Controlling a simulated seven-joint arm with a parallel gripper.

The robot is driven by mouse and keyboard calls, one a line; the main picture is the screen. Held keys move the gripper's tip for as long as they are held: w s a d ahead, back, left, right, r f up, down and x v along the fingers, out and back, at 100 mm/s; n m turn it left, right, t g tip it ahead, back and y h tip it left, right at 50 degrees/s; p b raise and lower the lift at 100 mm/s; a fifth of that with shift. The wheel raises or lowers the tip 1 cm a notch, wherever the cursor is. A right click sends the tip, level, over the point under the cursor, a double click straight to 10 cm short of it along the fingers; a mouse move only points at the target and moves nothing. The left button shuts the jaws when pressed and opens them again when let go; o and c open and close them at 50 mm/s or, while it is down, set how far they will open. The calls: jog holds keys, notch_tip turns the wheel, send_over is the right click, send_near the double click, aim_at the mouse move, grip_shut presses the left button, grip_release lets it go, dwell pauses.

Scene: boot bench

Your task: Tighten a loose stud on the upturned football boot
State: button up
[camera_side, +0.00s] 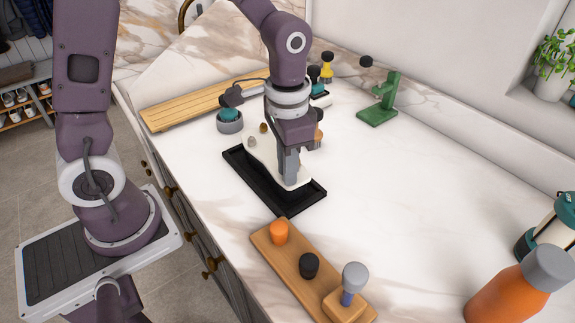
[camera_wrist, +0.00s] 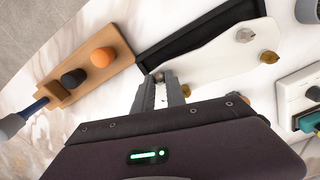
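The upturned boot shows as a white sole (camera_wrist: 212,58) lying in a black tray (camera_side: 240,172). In the wrist view a grey stud (camera_wrist: 243,35) and a brass-coloured stud (camera_wrist: 268,57) stand on the wide end of the sole. They also show in the side view, grey (camera_side: 252,142) and brass (camera_side: 263,128). My gripper (camera_side: 290,182) points down at the narrow end of the sole. In the wrist view a small metallic stud (camera_wrist: 158,76) shows at the fingertips (camera_wrist: 160,80), partly hidden. The fingers stand slightly apart; I cannot tell whether they press on it.
A wooden rack (camera_side: 265,243) with orange and black knobs and a grey-headed, blue-shafted tool (camera_side: 352,280) stands in front. A green stand (camera_side: 380,103), a slatted board (camera_side: 185,107) and a grey cup (camera_side: 230,122) are behind. An orange bottle (camera_side: 510,293) is at right.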

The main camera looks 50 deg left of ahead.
jog(key=o, duration=0.4)
jog(key=shift+r, duration=0.15)
notch_tip(320, 180, up, 6)
jog(key=shift+r, duration=0.45)
